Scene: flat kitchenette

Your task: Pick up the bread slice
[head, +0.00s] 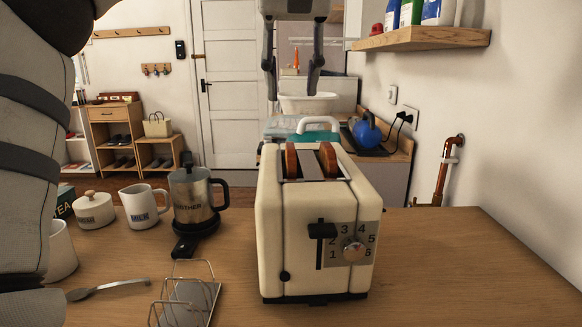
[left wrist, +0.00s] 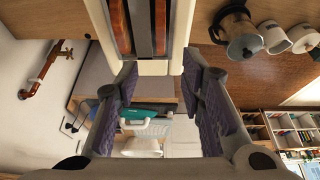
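Two brown bread slices stand upright in the slots of a cream toaster (head: 285,230), their top edges showing: the left slice (head: 291,160) and the right slice (head: 328,158). Their lower parts are hidden in the toaster. My left gripper (head: 292,86) is at the top middle of the head view, fingers pointing down, open and empty, apart from the bread. In the left wrist view the toaster (left wrist: 182,50) and bread slices (left wrist: 161,20) are at the top, beyond the open fingertips. My right gripper is not in view.
The table (head: 460,260) is clear at right. A wall shelf (head: 425,38) is at upper right.

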